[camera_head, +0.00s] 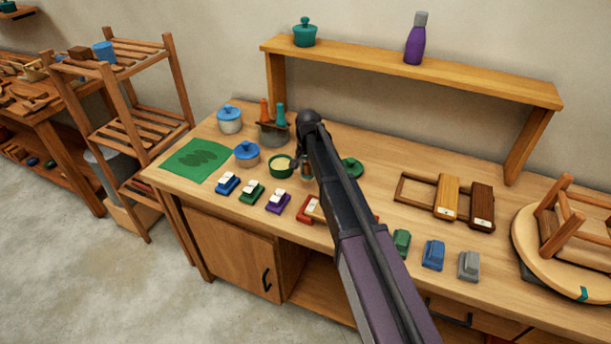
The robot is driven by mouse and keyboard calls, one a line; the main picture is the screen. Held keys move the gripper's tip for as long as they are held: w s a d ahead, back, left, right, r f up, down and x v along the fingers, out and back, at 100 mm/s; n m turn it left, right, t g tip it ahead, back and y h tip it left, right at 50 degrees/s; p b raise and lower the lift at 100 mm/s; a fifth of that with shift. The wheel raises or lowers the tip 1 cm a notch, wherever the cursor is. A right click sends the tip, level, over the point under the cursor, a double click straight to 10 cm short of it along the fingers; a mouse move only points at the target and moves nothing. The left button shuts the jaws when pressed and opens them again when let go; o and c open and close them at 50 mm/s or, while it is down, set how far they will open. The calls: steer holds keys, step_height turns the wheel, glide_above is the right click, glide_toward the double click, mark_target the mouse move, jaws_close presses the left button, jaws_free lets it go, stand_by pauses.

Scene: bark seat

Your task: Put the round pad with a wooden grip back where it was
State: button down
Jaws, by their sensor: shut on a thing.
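My gripper (301,158) is over the bench, just right of an open green pot. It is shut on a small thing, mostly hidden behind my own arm. A bit of brown and dark teal (307,173) shows below the fingers, which fits the round pad with a wooden grip, but its shape is not clear. The open green pot (281,172) has pale yellow contents. A green round lid (352,167) lies on the bench right of my arm. I cannot tell whether the held thing touches the bench.
Two blue-lidded pots (230,120) (246,154) stand left. Small coloured blocks (228,183) line the front. A raised shelf (420,74) spans the back. A green mat (194,160) lies left; wooden frames (447,197) lie right.

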mark_target(307, 175)
steer(key=shift+w+a+f, duration=0.2)
steer(key=shift+w+a, duration=0.05)
steer(key=shift+w, duration=0.45)
steer(key=shift+s+f+b, duration=0.1)
steer(key=shift+f+b, duration=1.5)
steer(key=shift+b, duration=0.2)
steer(key=shift+f, duration=0.25)
steer(key=shift+c, duration=2.1)
jaws_free()
steer(key=shift+r, duration=0.1)
steer(key=shift+r, duration=0.15)
step_height(307, 175, up, 12)
steer(key=p, duration=1.2)
